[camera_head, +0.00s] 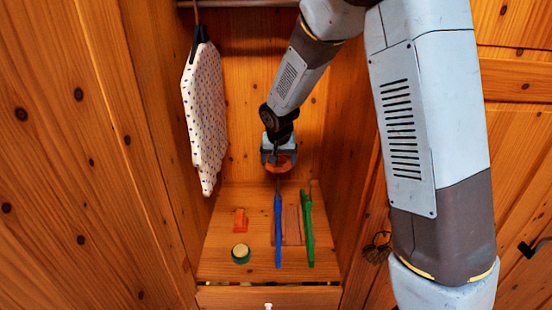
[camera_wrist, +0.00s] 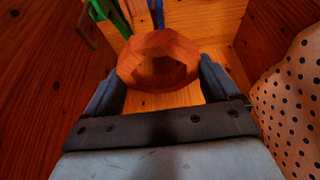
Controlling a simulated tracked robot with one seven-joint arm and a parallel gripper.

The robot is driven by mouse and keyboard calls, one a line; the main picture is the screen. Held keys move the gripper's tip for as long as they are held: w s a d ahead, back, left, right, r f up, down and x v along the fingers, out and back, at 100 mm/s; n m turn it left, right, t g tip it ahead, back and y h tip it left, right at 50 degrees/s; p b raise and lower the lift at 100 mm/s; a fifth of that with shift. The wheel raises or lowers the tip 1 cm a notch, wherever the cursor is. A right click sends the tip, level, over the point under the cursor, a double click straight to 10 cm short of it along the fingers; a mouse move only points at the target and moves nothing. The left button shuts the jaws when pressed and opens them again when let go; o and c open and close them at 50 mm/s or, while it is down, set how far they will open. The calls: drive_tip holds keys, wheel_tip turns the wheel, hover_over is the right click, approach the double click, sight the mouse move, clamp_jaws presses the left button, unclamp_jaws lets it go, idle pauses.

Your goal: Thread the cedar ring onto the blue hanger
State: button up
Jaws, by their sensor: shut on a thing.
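My gripper (camera_head: 279,152) is shut on the cedar ring (camera_head: 286,163), an orange-brown wooden piece, inside the wardrobe. In the wrist view the ring (camera_wrist: 158,60) sits between the two fingers. The blue hanger (camera_head: 278,232) is seen edge-on as a narrow blue bar below the gripper, with a thin dark hook rising toward the ring. In the wrist view a bit of the blue hanger (camera_wrist: 158,14) shows just beyond the ring. The hook's tip is hidden by the ring and gripper, so I cannot tell whether it passes through the ring.
A green hanger (camera_head: 307,232) is close at the right, by a reddish-brown slatted piece (camera_head: 292,226). An orange block (camera_head: 240,221) and a green-sided round item (camera_head: 240,254) lie on the wardrobe floor (camera_head: 225,200). A dotted cloth item (camera_head: 204,115) hangs at left. Wooden walls are close.

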sight(278, 180)
drive_tip(key=shift+f, duration=3.1)
drive_tip(key=o, duration=0.8)
drive_tip(key=shift+s+r, duration=0.1)
drive_tip(key=v, duration=1.3)
drive_tip(key=shift+r, duration=0.2)
